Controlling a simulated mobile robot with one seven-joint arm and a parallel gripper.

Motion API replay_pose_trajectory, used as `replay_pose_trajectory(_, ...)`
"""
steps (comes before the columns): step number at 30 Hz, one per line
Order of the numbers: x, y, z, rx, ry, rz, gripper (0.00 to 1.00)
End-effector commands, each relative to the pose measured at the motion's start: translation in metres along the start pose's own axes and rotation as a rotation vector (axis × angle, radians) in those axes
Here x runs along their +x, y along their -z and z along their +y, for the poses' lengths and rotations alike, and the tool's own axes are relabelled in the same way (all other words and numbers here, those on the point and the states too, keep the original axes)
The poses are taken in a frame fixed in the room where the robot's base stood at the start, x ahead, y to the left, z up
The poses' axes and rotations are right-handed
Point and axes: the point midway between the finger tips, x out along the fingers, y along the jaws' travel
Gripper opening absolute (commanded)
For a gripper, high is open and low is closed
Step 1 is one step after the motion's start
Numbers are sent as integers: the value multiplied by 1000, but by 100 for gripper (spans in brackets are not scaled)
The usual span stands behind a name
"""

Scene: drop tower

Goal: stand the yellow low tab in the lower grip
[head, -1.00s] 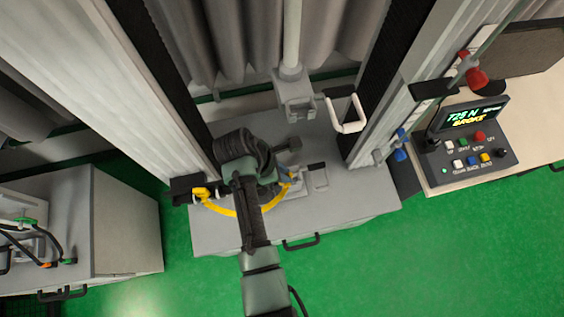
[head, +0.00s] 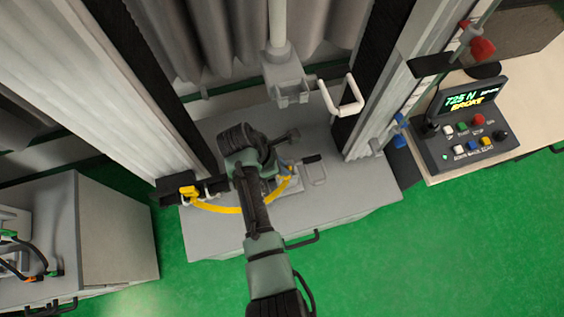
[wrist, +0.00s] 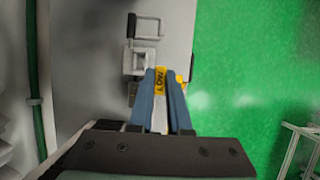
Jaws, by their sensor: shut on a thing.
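My gripper (wrist: 160,100) is shut on the yellow low tab (wrist: 161,82), which sits between the two blue fingers in the wrist view. The tab has dark lettering on its yellow part and a pale part nearer the palm. The lower grip (wrist: 136,62) is a grey block on the machine base, just beyond the fingertips. In the head view my arm hides much of the area around my gripper (head: 286,168), and the lower grip (head: 289,187) shows only partly. I cannot tell whether the tab touches the grip.
The upper grip (head: 288,90) hangs above, with a white loop handle (head: 343,97) beside it. A black-ended lever (head: 312,159) stands right of the lower grip. A yellow strap (head: 215,208) crosses the base (head: 340,212). A control box (head: 465,140) reads "725 N BROKE".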

Motion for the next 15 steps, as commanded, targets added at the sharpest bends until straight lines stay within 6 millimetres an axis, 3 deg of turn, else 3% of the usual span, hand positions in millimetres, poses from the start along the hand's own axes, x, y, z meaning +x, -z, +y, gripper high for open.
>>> replay_pose_trajectory(15, 37, 5, 9, 0, -1, -1, 0)
